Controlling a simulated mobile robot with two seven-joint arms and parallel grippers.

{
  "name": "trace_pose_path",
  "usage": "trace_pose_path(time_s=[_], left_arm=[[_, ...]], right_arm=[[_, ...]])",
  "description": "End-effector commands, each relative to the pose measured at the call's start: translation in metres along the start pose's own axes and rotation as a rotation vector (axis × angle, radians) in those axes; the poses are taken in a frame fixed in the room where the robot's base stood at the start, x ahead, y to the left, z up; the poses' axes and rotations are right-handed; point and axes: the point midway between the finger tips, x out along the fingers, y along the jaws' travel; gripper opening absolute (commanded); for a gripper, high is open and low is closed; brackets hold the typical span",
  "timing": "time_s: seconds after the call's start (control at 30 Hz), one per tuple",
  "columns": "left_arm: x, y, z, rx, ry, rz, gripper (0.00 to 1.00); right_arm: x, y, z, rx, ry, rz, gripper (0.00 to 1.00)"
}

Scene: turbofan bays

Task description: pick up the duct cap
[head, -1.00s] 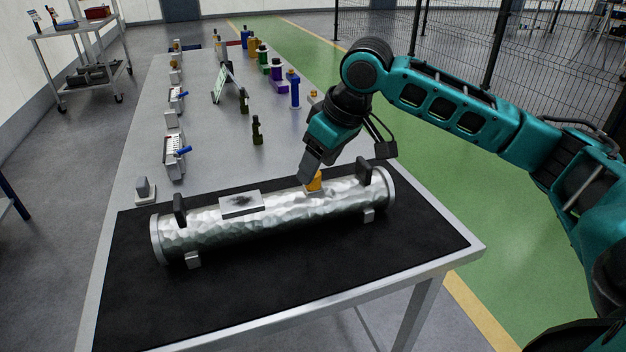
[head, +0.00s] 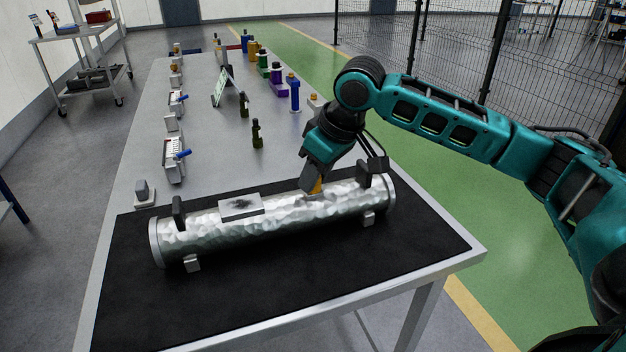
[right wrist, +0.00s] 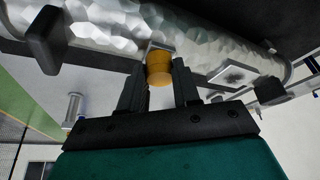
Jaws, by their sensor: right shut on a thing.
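The duct is a silver, dimpled cylinder (head: 270,224) lying on a black mat, with dark handles on top. The duct cap (right wrist: 159,68) is a small orange-yellow cylinder on the duct's top side. In the head view the cap (head: 317,187) is mostly hidden by my right gripper (head: 312,188). In the right wrist view my right gripper (right wrist: 160,84) has one finger on each side of the cap and is shut on it. The cap is still at the duct's surface. My left gripper is not in view.
The black mat (head: 240,300) covers the table's near end. A grey plate (head: 240,207) sits on the duct, close to a dark handle (head: 179,212). Several coloured bottles, including a blue one (head: 294,92), stand farther back. A wire fence (head: 455,60) is behind my right arm.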

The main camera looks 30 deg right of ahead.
Motion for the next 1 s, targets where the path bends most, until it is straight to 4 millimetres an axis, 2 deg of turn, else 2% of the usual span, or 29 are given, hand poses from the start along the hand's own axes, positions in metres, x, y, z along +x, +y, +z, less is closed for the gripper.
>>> trace_pose_path(time_s=[0.1,0.37,0.57,0.77,1.0], left_arm=[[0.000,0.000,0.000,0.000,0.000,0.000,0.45],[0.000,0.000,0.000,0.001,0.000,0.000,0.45],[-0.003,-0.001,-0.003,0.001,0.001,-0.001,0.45],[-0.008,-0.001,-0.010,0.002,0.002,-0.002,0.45],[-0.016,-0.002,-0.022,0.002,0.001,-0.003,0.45]], right_arm=[[0.000,0.000,0.000,0.000,0.000,0.000,0.00],[-0.002,0.000,-0.001,0.000,0.001,0.000,0.00],[-0.015,0.000,-0.007,0.000,0.002,0.000,0.00],[-0.054,0.000,-0.024,-0.001,0.006,0.000,0.00],[-0.120,0.000,-0.051,-0.001,0.006,0.000,0.00]])
